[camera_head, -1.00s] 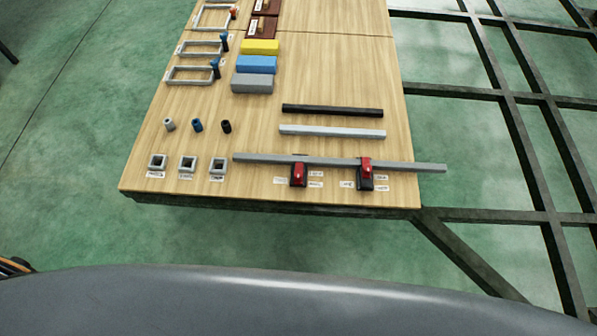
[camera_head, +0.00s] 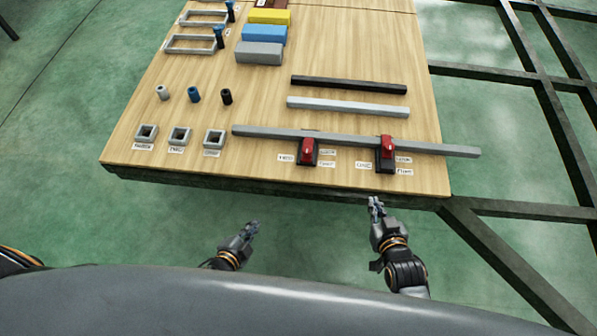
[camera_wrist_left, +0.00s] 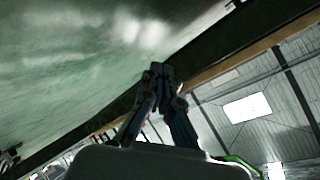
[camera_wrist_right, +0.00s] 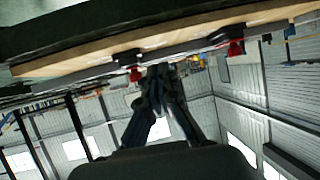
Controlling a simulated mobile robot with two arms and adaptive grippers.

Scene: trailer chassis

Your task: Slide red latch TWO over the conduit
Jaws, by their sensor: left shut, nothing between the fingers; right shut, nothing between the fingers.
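Two red latches on black bases sit near the table's front edge in the head view: a left one (camera_head: 308,150) and a right one (camera_head: 387,147). The labels beside them are too small to read surely. The long grey conduit (camera_head: 345,139) runs past both. The left latch's red part lies on the near side of the conduit; the right one's red part appears to overlap it. My left gripper (camera_head: 251,228) is shut and empty, off the table's front edge. My right gripper (camera_head: 375,202) is shut and empty, just in front of the edge below the right latch.
A black bar (camera_head: 349,85) and a light grey bar (camera_head: 347,107) lie behind the conduit. Square sockets (camera_head: 180,136), small cylinders (camera_head: 194,95), and coloured blocks (camera_head: 264,34) are at left and back. The conduit's right end overhangs the table (camera_head: 260,165). Dark frame beams (camera_head: 530,204) stand right.

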